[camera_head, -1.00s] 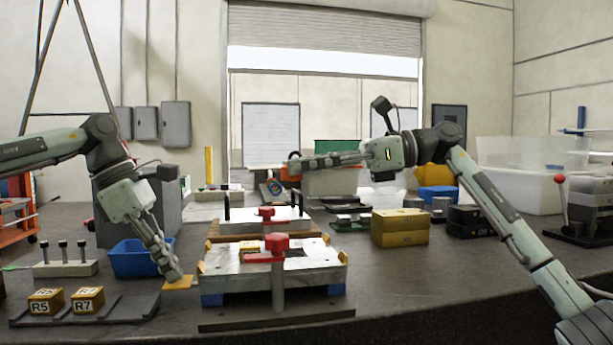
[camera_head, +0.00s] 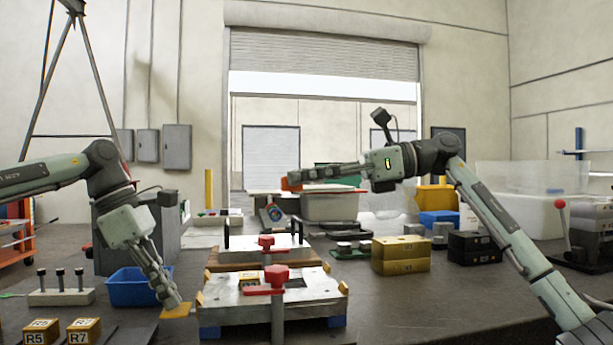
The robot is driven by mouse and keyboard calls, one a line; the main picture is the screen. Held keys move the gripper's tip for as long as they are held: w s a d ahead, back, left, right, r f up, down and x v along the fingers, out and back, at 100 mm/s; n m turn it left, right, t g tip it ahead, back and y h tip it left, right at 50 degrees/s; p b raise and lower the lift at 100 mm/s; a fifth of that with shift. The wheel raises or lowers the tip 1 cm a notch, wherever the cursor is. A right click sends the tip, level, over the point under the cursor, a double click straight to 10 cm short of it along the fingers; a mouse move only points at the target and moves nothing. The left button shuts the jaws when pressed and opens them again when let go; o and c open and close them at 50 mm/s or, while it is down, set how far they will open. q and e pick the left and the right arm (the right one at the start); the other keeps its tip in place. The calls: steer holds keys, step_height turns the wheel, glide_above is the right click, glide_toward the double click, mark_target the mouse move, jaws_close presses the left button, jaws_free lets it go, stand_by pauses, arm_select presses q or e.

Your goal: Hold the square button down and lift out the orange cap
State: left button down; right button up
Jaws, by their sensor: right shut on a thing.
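The front mould base (camera_head: 228,309) is a metal block on blue feet, with a recess in its top and a red clamp handle (camera_head: 276,277) in front. The square button appears to be the flat orange-yellow piece (camera_head: 177,311) at its left side. My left gripper (camera_head: 171,302) points down with its fingers together, its tips at this piece; contact is hard to judge. My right gripper (camera_head: 297,180) is raised behind the mould bases, pointing left. It is shut on a small orange thing (camera_head: 290,183), apparently the orange cap, partly hidden by the fingers.
A second mould base (camera_head: 240,254) stands behind the first. A grey bin (camera_head: 332,209) is behind the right gripper. A blue bin (camera_head: 128,291) stands beside the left gripper, with R5 (camera_head: 41,331) and R7 (camera_head: 84,331) blocks nearby. Gold blocks (camera_head: 401,255) stand right.

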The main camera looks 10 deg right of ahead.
arm_select(q)
steer(key=shift+r+p, duration=2.35)
steer(key=shift+r, duration=0.8)
step_height(320, 180, up, 2)
steer(key=shift+f, duration=0.1)
